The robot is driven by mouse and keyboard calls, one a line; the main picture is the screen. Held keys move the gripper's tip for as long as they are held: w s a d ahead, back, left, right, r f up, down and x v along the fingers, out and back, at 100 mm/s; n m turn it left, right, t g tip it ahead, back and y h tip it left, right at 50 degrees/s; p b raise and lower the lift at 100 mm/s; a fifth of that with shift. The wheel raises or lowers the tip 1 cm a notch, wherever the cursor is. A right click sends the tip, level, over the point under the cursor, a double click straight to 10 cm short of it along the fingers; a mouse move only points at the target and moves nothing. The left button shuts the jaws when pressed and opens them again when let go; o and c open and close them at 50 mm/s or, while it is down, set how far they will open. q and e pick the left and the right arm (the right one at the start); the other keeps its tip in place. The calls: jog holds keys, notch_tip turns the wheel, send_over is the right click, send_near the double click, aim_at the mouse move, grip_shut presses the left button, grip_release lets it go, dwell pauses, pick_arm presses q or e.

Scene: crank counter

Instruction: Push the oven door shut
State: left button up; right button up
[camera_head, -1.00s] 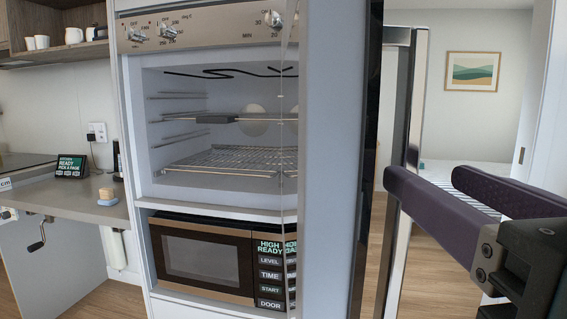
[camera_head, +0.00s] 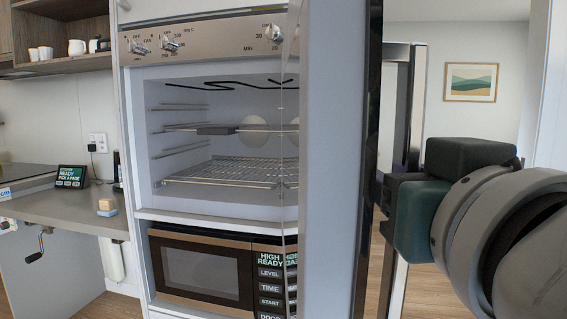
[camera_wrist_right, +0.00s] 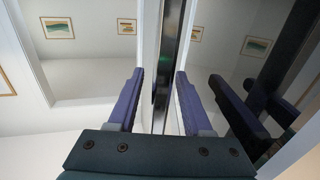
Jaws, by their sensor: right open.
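The oven (camera_head: 215,110) is open, with its racks and heating element showing. Its door (camera_head: 335,170) stands swung out to the right, seen nearly edge-on with its pale inner side towards the head camera. A metal handle (camera_head: 412,110) runs upright along the door's outer side. My right gripper is at the door's outer side, beside the handle; its fingers are hidden in the head view. In the right wrist view my right gripper (camera_wrist_right: 159,75) is open, with an upright metal bar between its fingers. I cannot tell whether they touch. My left gripper is not in view.
A microwave (camera_head: 200,265) sits below the oven. At left is a counter (camera_head: 75,212) with a crank (camera_head: 42,245), a small display (camera_head: 71,176) and a sponge (camera_head: 106,205). A wall and picture (camera_head: 470,82) lie beyond the door at right.

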jog(key=shift+w, duration=0.1)
jog(key=shift+c, duration=0.2)
grip_shut()
dwell(1.3)
